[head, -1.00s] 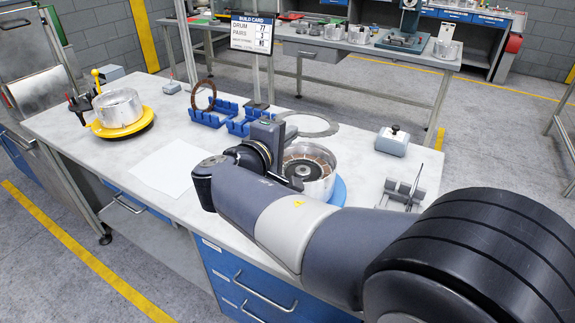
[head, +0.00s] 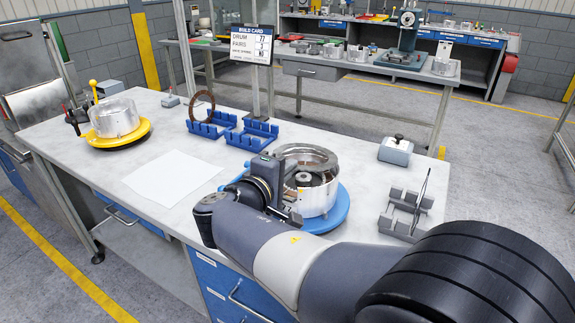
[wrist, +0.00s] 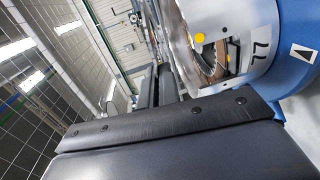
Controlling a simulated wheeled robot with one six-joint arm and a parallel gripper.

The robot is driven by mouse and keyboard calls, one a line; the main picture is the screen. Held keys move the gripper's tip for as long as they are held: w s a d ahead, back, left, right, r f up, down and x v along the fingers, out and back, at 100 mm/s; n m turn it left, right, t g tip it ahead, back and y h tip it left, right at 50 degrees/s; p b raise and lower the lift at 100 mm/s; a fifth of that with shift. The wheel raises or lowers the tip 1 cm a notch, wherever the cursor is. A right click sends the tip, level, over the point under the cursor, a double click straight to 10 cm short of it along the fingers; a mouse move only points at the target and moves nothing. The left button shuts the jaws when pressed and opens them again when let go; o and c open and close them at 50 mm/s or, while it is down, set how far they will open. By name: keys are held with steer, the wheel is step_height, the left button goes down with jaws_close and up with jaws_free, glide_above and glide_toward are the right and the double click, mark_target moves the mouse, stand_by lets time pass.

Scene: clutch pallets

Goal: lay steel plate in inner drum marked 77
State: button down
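The inner drum marked 77 (head: 320,204) is a silver cup on a blue round base (head: 340,213). Its 77 faces the wrist camera in the wrist view (wrist: 262,48). A brown-lined plate shows inside the drum (wrist: 207,55). The steel plate (head: 328,155), a thin bright ring, is over the drum's mouth. In the head view I cannot tell whether it touches the rim. My gripper (head: 277,172) is at the drum's left side, shut on the plate's left edge. The fingertips are largely hidden in the head view. Dark gripper parts fill the lower wrist view (wrist: 165,85).
Blue racks (head: 213,124) behind hold a brown ring (head: 202,93). A second drum on a yellow base (head: 118,133) stands left. A grey box (head: 396,150) and metal stand (head: 402,215) are right. White paper (head: 173,178) lies flat. The build card (head: 251,44) reads drum 77.

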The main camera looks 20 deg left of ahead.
mark_target(287, 198)
steer(key=shift+s+f+b, duration=0.1)
steer(key=shift+f+b, duration=1.95)
steer(key=shift+f, duration=0.25)
steer(key=c, duration=1.5)
jaws_free()
steer(key=shift+f+b, duration=0.5)
steer(key=shift+f, duration=0.25)
steer(key=s+r+p, duration=0.1)
steer(key=s+r, duration=0.1)
steer(key=r, duration=0.1)
steer(key=s+r+p, duration=0.2)
steer(key=s+r, duration=0.1)
steer(key=r, duration=0.1)
steer(key=s+r+p, duration=0.1)
steer(key=s+r, duration=0.1)
steer(key=r, duration=0.1)
steer(key=shift+s+a+r+p, duration=0.25)
steer(key=shift+s+a+p, duration=0.05)
steer(key=shift+s, duration=0.1)
